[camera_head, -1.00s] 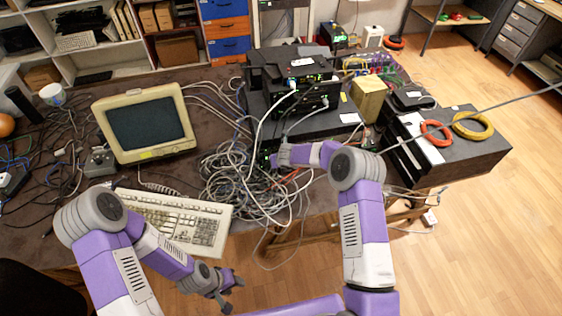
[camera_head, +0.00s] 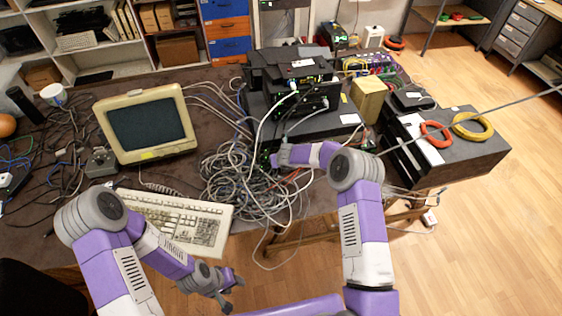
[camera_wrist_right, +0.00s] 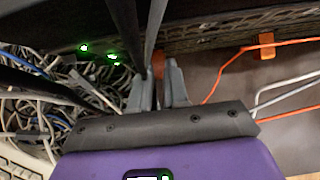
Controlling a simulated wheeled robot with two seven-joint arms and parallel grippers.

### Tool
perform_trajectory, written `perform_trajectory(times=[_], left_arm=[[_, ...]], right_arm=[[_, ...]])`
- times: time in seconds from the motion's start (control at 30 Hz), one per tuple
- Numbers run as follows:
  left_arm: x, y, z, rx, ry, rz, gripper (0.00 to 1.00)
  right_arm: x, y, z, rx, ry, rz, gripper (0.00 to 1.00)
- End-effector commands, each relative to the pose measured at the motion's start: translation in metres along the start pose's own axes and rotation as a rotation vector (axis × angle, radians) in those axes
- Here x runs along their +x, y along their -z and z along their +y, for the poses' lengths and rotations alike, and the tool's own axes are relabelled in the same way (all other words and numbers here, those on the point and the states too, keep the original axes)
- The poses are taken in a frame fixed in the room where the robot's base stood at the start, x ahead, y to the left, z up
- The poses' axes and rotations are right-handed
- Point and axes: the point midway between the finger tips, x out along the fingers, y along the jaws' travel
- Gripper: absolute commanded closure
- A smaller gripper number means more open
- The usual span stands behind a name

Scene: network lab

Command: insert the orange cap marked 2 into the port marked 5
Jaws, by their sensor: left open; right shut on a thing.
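My right gripper (camera_wrist_right: 160,84) points at the dark front of the equipment in the right wrist view. It is shut on a small orange piece (camera_wrist_right: 159,64), mostly hidden between the fingertips and behind dark cables. This looks like the orange cap; its marking cannot be read. Another orange piece (camera_wrist_right: 267,45) sits on the equipment front further right. The port marked 5 cannot be made out. In the head view the right gripper (camera_head: 276,158) is small, at the front of the dark equipment stack (camera_head: 318,122). My left gripper (camera_head: 232,287) is open and empty, below the keyboard.
A heap of grey cables (camera_head: 238,185) lies left of my right gripper. An orange cable (camera_wrist_right: 215,85) runs near it in the wrist view. A cream monitor (camera_head: 147,124) and keyboard (camera_head: 190,222) stand left on the desk. Floor right of the desk is mostly clear.

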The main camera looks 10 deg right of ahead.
Motion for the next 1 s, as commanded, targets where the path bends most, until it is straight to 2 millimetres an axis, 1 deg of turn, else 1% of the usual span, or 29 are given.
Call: perform_trajectory(times=[0.5, 0.53, 0.7, 1.0], left_arm=[[-0.0081, -0.0004, 0.0030, 0.000, 0.000, 0.000, 0.55], [-0.0074, -0.0003, 0.0028, 0.000, 0.000, 0.000, 0.55], [-0.0071, -0.0003, 0.0026, 0.000, 0.000, 0.000, 0.55], [-0.0071, -0.0003, 0.0027, 0.000, 0.000, 0.000, 0.55]], right_arm=[[0.0025, -0.0050, -0.0001, 0.001, 0.000, 0.000, 1.00], [0.0026, -0.0049, -0.0002, 0.000, 0.000, -0.001, 0.81], [0.0029, -0.0045, 0.0000, 0.000, 0.000, 0.000, 0.55], [0.0016, -0.0045, 0.0001, -0.001, 0.000, 0.000, 0.55]])
